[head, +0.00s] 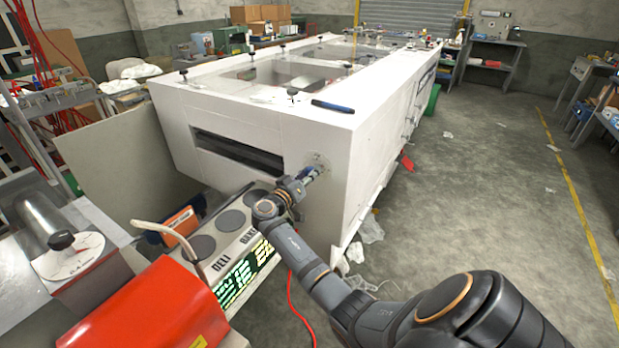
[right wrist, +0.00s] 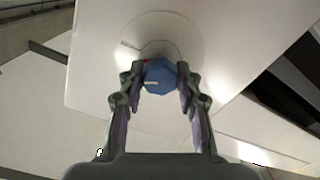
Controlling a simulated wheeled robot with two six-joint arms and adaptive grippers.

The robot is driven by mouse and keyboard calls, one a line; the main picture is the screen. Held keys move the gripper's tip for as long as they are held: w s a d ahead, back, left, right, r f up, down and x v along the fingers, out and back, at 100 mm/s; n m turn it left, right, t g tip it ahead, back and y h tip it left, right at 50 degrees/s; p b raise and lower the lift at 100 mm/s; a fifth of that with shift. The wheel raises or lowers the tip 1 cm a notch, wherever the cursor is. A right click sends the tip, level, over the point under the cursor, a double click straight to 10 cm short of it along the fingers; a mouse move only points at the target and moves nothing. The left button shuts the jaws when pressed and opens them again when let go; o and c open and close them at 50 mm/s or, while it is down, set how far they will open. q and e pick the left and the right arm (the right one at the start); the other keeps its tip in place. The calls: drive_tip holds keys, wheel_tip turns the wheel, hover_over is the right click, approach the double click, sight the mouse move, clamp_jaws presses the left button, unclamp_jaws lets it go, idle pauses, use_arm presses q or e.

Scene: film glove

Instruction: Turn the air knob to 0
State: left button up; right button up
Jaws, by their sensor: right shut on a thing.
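The air knob (right wrist: 160,77) is blue and faceted, with a pale pointer line on its face, in the right wrist view. It sits on a round pale dial plate (right wrist: 185,40) on a white panel. My right gripper (right wrist: 161,85) is shut on the knob, one finger on each side. In the head view my right gripper (head: 308,174) is at the front end of the large white machine (head: 320,130), and its fingers mostly hide the knob. The dial's numbers are too small to read. My left gripper is not in view.
A box with round pads and a lit green display (head: 240,275) stands just left of my right arm. A red machine cover (head: 150,310) and another dial knob (head: 61,240) are at lower left. Crumpled plastic (head: 370,229) lies on the floor.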

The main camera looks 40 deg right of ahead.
drive_tip(key=n, duration=0.3)
drive_tip(key=shift+f, duration=0.1)
drive_tip(key=n, duration=0.2)
drive_tip(key=shift+n, duration=0.3)
drive_tip(key=n, duration=0.3)
drive_tip(key=shift+n, duration=0.3)
drive_tip(key=shift+f+n+p, duration=0.1)
drive_tip(key=shift+n+p, duration=0.6)
drive_tip(key=shift+n, duration=1)
drive_tip(key=o, duration=1.2)
drive_tip(key=shift+w, duration=0.1)
drive_tip(key=shift+c, duration=0.2)
